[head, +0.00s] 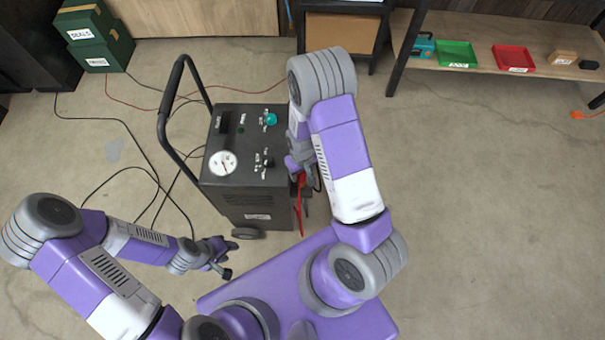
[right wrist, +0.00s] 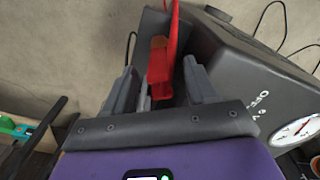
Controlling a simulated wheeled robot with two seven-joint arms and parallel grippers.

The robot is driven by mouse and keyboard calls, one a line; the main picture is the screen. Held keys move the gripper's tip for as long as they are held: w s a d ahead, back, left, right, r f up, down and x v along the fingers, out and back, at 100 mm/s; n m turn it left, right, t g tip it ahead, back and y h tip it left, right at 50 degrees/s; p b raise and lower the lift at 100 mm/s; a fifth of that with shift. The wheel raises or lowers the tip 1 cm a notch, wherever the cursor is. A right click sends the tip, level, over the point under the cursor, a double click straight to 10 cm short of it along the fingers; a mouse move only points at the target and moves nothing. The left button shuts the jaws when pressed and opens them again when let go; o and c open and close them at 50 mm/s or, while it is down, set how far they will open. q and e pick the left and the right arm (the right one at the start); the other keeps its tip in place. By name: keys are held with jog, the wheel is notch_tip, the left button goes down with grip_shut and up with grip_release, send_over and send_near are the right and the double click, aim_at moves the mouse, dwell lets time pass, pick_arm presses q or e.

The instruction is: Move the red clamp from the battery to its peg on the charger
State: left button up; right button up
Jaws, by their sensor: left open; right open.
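The red clamp (head: 300,212) is at the right side of the dark charger (head: 243,150). In the right wrist view the red clamp (right wrist: 160,62) lies between the two spread fingers of my right gripper (right wrist: 159,85), with a gap on each side. A grey metal piece beside the clamp may be the peg; I cannot tell whether the clamp sits on it. In the head view my right gripper (head: 303,172) is partly hidden by my arm. My left gripper (head: 226,256) is open and empty, low in front of the charger. I cannot make out the battery.
The charger has a tall black handle (head: 165,118) and a gauge. Black and red cables run over the floor to its left. Green boxes (head: 95,40) stand at the upper left. A shelf (head: 480,65) with a green tray and a red tray is at the upper right.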

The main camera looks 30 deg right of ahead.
notch_tip(320, 180, up, 3)
jog(key=shift+r+p, duration=0.2)
jog(key=shift+p, duration=0.15)
jog(key=shift+f, duration=0.1)
